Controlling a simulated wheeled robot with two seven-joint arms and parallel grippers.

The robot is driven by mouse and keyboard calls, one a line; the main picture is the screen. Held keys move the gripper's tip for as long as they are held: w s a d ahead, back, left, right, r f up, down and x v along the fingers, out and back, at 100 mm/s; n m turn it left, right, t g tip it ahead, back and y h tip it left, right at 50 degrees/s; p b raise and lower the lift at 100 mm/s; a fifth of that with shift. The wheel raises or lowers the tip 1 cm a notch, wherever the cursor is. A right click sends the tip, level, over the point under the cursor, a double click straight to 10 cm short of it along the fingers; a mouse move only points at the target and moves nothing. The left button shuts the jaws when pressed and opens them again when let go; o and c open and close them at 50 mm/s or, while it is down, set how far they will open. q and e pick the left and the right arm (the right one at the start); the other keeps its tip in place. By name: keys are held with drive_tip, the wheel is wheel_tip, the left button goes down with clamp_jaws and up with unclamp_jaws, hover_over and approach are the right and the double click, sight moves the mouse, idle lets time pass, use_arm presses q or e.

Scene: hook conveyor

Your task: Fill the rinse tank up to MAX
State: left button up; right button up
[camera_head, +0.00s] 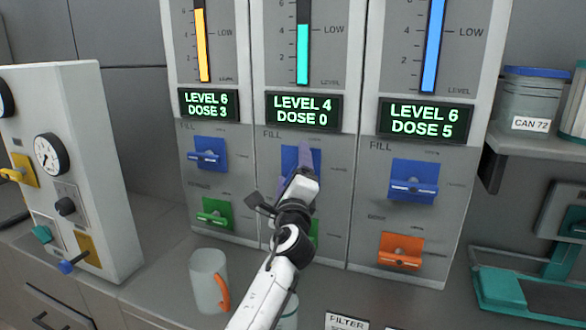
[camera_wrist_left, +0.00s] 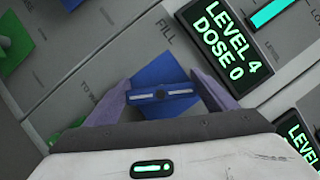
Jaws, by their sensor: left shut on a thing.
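Three tank columns stand side by side, each with a level tube, a green-lettered display and a blue FILL handle. The middle display (camera_head: 304,112) reads LEVEL 4, DOSE 0, and its teal level bar (camera_head: 303,55) stands near LOW. My left gripper (camera_head: 304,158) is at the middle column, shut on its blue FILL handle (camera_wrist_left: 162,94), one finger at each end in the left wrist view. The handle's plate shows behind it. The MAX mark is out of view, and no tank name is readable. My right gripper is not in view.
The left display (camera_head: 209,105) reads LEVEL 6, DOSE 3; the right display (camera_head: 425,118) reads LEVEL 6, DOSE 5. Green handles and an orange handle (camera_head: 401,251) sit lower. A mug (camera_head: 208,278) stands on the counter near my left arm. A gauge panel (camera_head: 75,180) stands at left.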

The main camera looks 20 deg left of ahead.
use_arm(q)
drive_tip(key=shift+f, duration=0.1)
idle(0.3)
drive_tip(key=o, duration=1)
drive_tip(key=shift+o, duration=0.2)
drive_tip(key=v, duration=1)
drive_tip(key=shift+s, duration=0.2)
drive_tip(key=shift+d, duration=0.1)
